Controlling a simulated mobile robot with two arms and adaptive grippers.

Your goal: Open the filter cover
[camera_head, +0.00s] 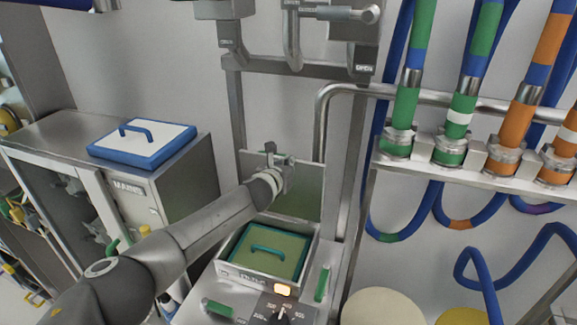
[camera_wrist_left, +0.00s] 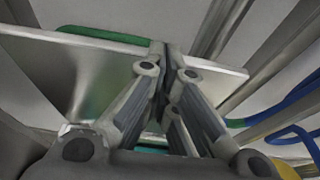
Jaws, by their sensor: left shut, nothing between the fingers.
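The filter cover (camera_head: 305,196) is a grey-green panel standing upright behind an open metal box (camera_head: 225,268). It also shows as a shiny plate in the left wrist view (camera_wrist_left: 60,68). Inside the box lies a green filter (camera_head: 285,246) with a teal handle (camera_head: 268,250). My left gripper (camera_head: 271,153) is at the cover's upper part, its fingers shut and empty. In the left wrist view the fingers (camera_wrist_left: 167,60) overlap the plate; I cannot tell whether they touch it. A green bar (camera_wrist_left: 95,34) shows along the plate's far edge. My right gripper is not in view.
A steel cabinet (camera_head: 181,184) with a blue-rimmed white lid (camera_head: 160,135) stands at left. A lit button (camera_head: 283,290) and dial (camera_head: 280,314) are on the machine front. Colored hoses (camera_head: 465,115) and a metal pipe (camera_head: 322,120) are at right.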

